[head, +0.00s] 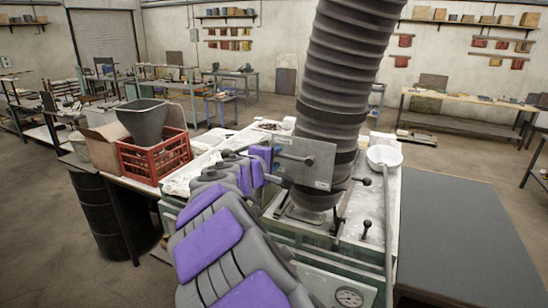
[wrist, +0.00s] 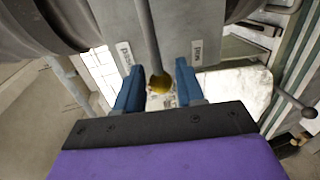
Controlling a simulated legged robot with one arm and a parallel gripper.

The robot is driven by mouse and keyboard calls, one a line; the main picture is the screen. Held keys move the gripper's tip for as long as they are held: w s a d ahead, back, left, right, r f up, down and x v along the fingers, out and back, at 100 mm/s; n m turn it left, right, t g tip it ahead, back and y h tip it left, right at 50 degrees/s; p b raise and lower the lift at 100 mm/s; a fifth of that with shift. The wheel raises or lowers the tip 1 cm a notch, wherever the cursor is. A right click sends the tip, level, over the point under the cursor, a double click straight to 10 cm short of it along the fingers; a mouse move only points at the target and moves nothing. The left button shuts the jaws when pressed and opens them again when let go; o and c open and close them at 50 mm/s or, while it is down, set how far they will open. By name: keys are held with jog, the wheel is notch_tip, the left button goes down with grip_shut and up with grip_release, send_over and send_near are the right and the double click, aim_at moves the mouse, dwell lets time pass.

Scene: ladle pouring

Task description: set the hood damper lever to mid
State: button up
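In the wrist view, the lever is a grey rod (wrist: 148,38) coming down from the top, with a dark yellow knob (wrist: 160,83) at its end. My gripper (wrist: 159,88) has two blue fingers, one on each side of the knob. Gaps show between the knob and both fingers; depth contact is unclear. Behind is a grey plate (wrist: 178,30) with small white labels left (wrist: 125,54) and right (wrist: 196,51), too small to read surely. In the head view, the plate (head: 312,158) sits before the ribbed duct, and my purple-grey arm reaches toward it. My fingertips are hard to make out there.
The ribbed duct (head: 340,75) rises from the bench unit. Black-knobbed rods (head: 366,228) stand on the unit near a white ladle bowl (head: 384,155). A red crate (head: 155,158) with a grey hopper (head: 143,120) is at left. A dark flat tabletop (head: 465,235) at right is clear.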

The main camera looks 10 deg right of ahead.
aim_at(286, 157)
jog(key=d, duration=0.2)
jog(key=shift+d, duration=0.75)
jog(key=shift+c, duration=0.6)
jog(key=shift+d, duration=0.1)
jog(key=shift+c, duration=1.4)
jog(key=shift+a, duration=1.25)
grip_shut()
jog(key=shift+d, duration=0.1)
jog(key=shift+d, duration=0.1)
